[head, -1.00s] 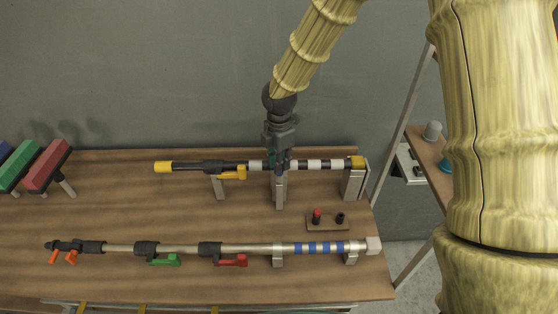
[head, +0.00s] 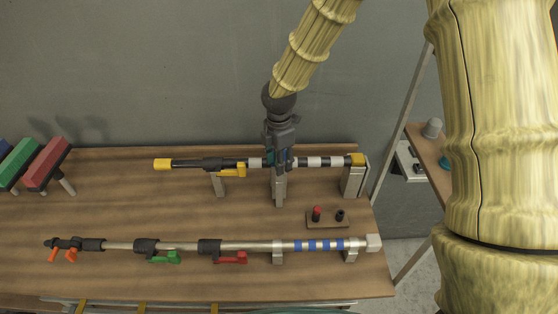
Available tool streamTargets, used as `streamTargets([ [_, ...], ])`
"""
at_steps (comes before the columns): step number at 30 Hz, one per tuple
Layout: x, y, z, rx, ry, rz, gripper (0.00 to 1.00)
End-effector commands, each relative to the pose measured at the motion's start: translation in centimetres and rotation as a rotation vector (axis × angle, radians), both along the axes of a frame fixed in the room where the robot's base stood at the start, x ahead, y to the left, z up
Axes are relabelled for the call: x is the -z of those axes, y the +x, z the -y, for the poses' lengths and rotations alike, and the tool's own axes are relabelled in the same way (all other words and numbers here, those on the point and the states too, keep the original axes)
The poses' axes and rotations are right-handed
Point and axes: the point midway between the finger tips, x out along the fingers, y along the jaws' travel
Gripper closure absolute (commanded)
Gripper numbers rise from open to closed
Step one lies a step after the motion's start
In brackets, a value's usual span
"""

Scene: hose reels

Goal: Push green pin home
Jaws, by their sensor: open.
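My gripper (head: 279,163) points down over the upper striped pole (head: 314,162), in line with a grey upright support (head: 279,190). Its fingers are open and straddle the pole's width in this view; whether they touch it cannot be told. A small teal-green patch shows between and beside the fingers; I cannot tell whether it is the green pin or part of the gripper. A green lever (head: 165,257) hangs from a black clamp on the lower pole (head: 180,246), well away from my gripper. No other green pin shows clearly.
A yellow lever (head: 233,170) sits on the upper pole and a red lever (head: 231,258) on the lower one. A small block (head: 328,224) carries a red peg and a black peg. Coloured blocks (head: 46,165) stand at the left. The wooden table's (head: 120,210) left middle is clear.

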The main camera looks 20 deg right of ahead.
Motion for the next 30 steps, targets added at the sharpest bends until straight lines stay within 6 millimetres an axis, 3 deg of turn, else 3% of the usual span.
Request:
streamTargets([
  [5,-1.7,0.1,0.0,0.001,0.002,0.003,0.58],
  [21,-10.5,0.0,0.0,0.001,0.001,0.002,0.58],
  [30,-11.9,-0.1,0.0,0.0,0.001,0.001,0.58],
])
